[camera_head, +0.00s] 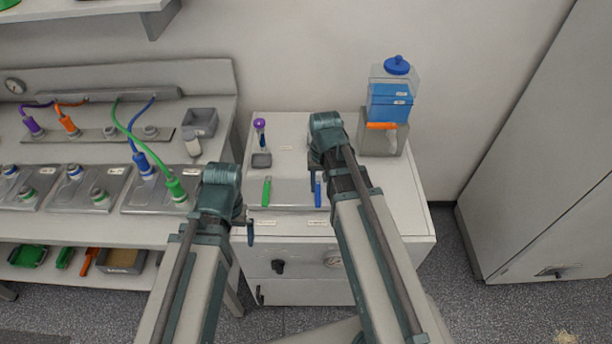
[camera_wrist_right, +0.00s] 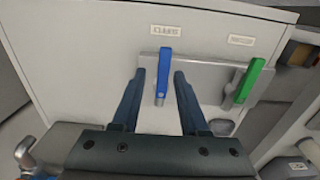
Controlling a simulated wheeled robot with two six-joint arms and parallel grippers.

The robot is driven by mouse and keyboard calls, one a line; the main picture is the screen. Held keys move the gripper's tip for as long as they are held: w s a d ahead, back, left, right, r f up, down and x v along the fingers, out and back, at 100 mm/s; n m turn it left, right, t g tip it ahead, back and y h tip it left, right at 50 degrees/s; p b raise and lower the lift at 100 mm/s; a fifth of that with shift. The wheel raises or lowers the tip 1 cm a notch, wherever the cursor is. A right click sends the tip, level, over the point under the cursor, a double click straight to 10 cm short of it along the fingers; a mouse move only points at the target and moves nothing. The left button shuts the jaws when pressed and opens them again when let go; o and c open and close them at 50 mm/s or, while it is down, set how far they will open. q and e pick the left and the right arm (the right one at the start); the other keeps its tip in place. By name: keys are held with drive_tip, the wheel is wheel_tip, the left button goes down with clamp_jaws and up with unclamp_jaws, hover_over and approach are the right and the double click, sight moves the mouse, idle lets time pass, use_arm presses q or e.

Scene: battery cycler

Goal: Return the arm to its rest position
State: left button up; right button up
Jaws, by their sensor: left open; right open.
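My right arm reaches over the white cabinet top, with its gripper (camera_head: 315,184) pointing down beside the blue-handled tool (camera_head: 318,192). In the right wrist view the right gripper (camera_wrist_right: 160,74) is open, one finger on each side of the blue handle (camera_wrist_right: 163,70), with gaps on both sides.
On the cabinet (camera_head: 400,190) are a blue-lidded container (camera_head: 392,100) on a grey stand, a purple-topped item (camera_head: 260,130) and a small grey tray (camera_head: 261,160). A bench (camera_head: 100,228) with cabled cells stands at left. A tall locker (camera_head: 550,170) is at right.

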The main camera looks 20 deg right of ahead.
drive_tip(key=shift+r, duration=0.15)
idle(0.3)
drive_tip(key=s+a+n+h, duration=0.1)
drive_tip(key=s+a+n, duration=0.6)
drive_tip(key=s+a, duration=0.3)
drive_tip(key=a, duration=0.4)
drive_tip(key=shift+a, duration=0.25)
drive_tip(key=shift+r, duration=0.1)
idle(1.3)
